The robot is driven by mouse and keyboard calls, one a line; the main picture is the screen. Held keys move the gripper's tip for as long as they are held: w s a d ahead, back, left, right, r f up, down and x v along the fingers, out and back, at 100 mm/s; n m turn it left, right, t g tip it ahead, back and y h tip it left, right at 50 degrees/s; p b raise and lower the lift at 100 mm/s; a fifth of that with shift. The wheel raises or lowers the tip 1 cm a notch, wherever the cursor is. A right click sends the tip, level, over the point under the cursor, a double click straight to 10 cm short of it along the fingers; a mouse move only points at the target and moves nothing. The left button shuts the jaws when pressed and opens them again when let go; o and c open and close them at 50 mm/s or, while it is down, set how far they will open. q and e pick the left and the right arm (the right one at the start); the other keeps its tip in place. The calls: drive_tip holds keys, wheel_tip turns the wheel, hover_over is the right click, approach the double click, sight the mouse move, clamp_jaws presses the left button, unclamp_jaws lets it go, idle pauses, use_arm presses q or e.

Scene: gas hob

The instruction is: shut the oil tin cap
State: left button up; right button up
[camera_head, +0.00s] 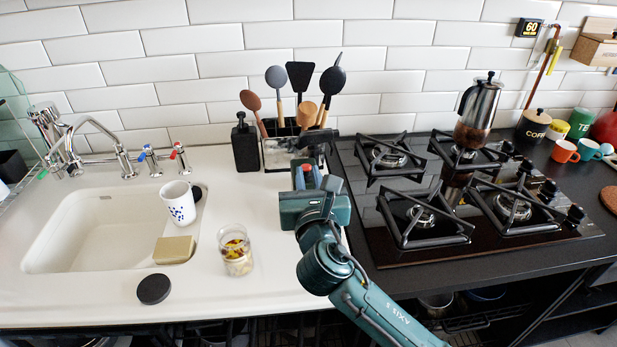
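My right gripper (306,174) reaches in from the lower right, over the counter between the sink and the hob. Its fingers point toward the back wall, in front of the utensil holder. A small patch of blue and red shows between or just beyond the fingers. I cannot make out the oil tin or its cap clearly; the gripper and wrist cover that spot. Whether the fingers are open or touching anything cannot be told. My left gripper is not in view.
A utensil holder (276,155) and a black bottle (246,146) stand behind. A glass jar (236,251), sponge (174,250), black disc (153,289) and spotted cup (178,203) are left, by the sink (82,240). The gas hob (470,240) bears a coffee pot (476,112).

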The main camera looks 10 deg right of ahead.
clamp_jaws()
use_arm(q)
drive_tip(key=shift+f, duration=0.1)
